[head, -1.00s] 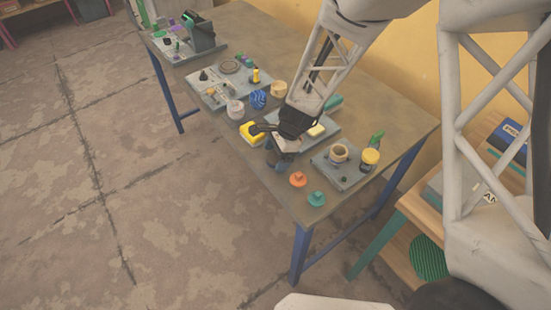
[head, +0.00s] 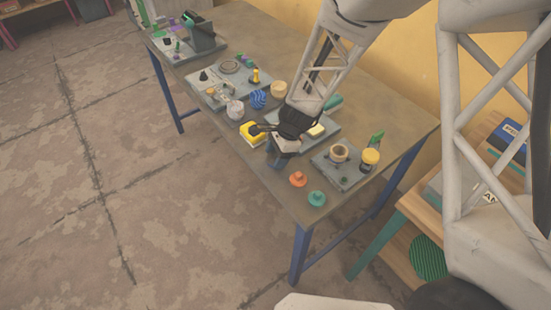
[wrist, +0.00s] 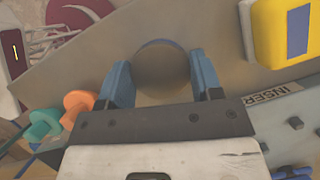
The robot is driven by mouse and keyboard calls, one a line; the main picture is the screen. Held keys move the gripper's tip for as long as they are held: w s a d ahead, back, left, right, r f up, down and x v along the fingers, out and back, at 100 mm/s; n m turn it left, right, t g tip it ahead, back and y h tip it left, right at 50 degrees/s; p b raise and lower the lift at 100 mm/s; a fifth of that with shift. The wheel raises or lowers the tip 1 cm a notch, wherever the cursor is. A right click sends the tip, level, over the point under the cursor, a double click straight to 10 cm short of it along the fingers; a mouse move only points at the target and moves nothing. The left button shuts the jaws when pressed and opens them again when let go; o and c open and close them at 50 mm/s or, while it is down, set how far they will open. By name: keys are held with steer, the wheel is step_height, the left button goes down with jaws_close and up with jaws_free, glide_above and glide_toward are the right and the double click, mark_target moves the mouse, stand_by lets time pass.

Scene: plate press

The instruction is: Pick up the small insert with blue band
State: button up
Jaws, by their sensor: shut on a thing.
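My gripper (wrist: 162,82) has its two blue fingers on either side of a round grey-brown piece, the small insert (wrist: 162,68), and is shut on it. In the head view my gripper (head: 275,158) is over the front edge area of the workbench, between the yellow block and the orange knob. The held insert is too small and hidden to make out in that view.
A yellow block (head: 252,133) with a blue patch lies close by, also at upper right in the wrist view (wrist: 265,35). An orange knob (head: 298,180) and a teal knob (head: 317,198) stand near the bench's front edge.

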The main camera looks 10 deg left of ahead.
mark_target(276, 156)
step_height(276, 156, up, 10)
stand_by(0.9)
steer(key=shift+w, duration=0.1)
stand_by(0.5)
